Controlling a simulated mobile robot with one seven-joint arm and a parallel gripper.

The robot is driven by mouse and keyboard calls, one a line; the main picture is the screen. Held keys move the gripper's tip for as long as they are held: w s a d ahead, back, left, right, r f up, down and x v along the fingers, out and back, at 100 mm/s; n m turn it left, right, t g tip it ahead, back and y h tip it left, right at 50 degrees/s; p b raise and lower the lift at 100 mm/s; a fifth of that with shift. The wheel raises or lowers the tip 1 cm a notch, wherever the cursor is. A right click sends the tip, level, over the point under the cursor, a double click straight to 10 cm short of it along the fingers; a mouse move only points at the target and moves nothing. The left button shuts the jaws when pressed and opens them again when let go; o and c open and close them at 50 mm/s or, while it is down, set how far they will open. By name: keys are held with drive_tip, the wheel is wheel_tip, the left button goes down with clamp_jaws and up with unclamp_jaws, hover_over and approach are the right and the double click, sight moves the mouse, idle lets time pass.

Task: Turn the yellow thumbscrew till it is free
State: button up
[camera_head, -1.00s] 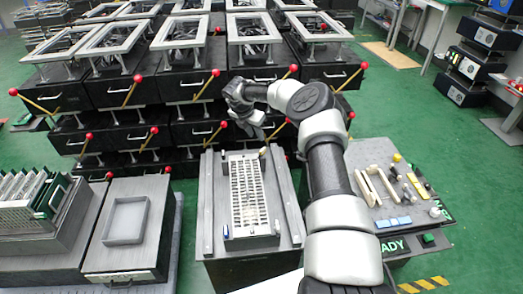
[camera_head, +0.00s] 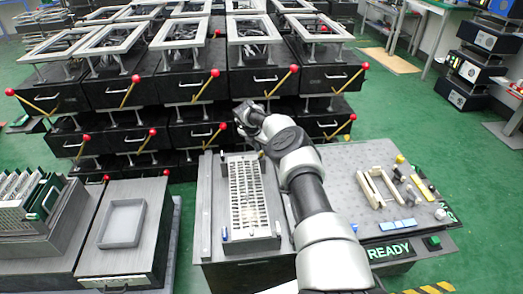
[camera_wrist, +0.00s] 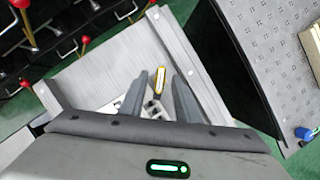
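The yellow thumbscrew (camera_wrist: 159,80) shows in the wrist view as a small elongated yellow piece on the grey fixture. It lies between and just beyond the fingertips of my gripper (camera_wrist: 158,90), with a gap on both sides. My fingers are apart and hold nothing visible. In the head view, my wrist hangs over the far end of the grey fixture (camera_head: 208,205), which carries a pale slotted board (camera_head: 248,195). My arm hides the fingertips there, and I cannot clearly make out the thumbscrew.
Black lever boxes with red-knobbed levers (camera_head: 290,72) stand close behind the fixture. A perforated panel (camera_head: 345,185) with blocks, knobs and a READY sign (camera_head: 388,250) lies right. An empty grey tray (camera_head: 122,223) sits left. Green floor is open at right.

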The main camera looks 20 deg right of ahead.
clamp_jaws()
drive_tip(key=shift+r+p, duration=0.1)
drive_tip(key=shift+p, duration=0.2)
drive_tip(key=shift+s+d+n+t+y+p, duration=0.15)
drive_tip(key=shift+n+t+y+p, duration=0.2)
drive_tip(key=shift+n+p, duration=0.55)
drive_tip(key=n+y, duration=0.1)
drive_tip(key=n, duration=0.3)
drive_tip(key=shift+d+t, duration=0.1)
drive_tip(key=shift+t, duration=0.25)
drive_tip(key=shift+n+y, duration=0.45)
drive_tip(key=shift+n, duration=0.55)
unclamp_jaws()
